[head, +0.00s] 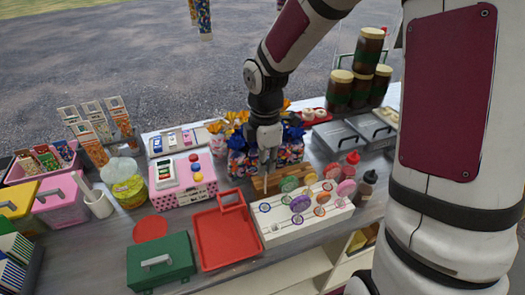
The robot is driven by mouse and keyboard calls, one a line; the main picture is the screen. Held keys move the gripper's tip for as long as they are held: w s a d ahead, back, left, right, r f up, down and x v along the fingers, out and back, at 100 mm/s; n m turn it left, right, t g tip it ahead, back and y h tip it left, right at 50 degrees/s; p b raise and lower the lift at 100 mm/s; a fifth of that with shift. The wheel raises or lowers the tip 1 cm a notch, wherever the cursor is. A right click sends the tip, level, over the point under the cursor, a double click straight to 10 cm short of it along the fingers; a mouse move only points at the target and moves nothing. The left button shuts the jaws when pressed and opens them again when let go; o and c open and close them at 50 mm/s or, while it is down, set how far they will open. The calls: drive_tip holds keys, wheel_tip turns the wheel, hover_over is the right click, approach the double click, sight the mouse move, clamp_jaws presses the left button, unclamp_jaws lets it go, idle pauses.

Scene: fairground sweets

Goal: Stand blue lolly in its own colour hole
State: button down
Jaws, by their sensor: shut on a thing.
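My gripper (268,163) points down at the left end of a brown wooden block (266,186), behind a white board. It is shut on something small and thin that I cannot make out. The white board (285,236) has coloured rings on its top. Several round lollies stand at the board and block, among them a purple one (300,203), a green one (289,184), an orange one (320,198) and a pink one (345,188). I cannot make out a plainly blue lolly. The blue hole cannot be told for sure among the small rings.
A red tray (222,262) lies left of the board, with a green box (160,264) further left. Sauce bottles (367,186) stand to the right. Wrapped sweets (239,160) stand close behind the gripper. Stacked brown jars (360,75) rise at the back right.

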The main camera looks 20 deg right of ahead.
wheel_tip(320, 180, down, 6)
drive_tip(key=b, duration=0.4)
drive_tip(key=shift+f+p, duration=0.3)
drive_tip(key=shift+f, duration=0.05)
idle(1.5)
drive_tip(key=shift+w+f, duration=0.1)
drive_tip(key=shift+f, duration=0.05)
drive_tip(key=shift+f, duration=0.5)
idle(0.3)
drive_tip(key=shift+f+b, duration=0.4)
drive_tip(key=shift+f, duration=0.4)
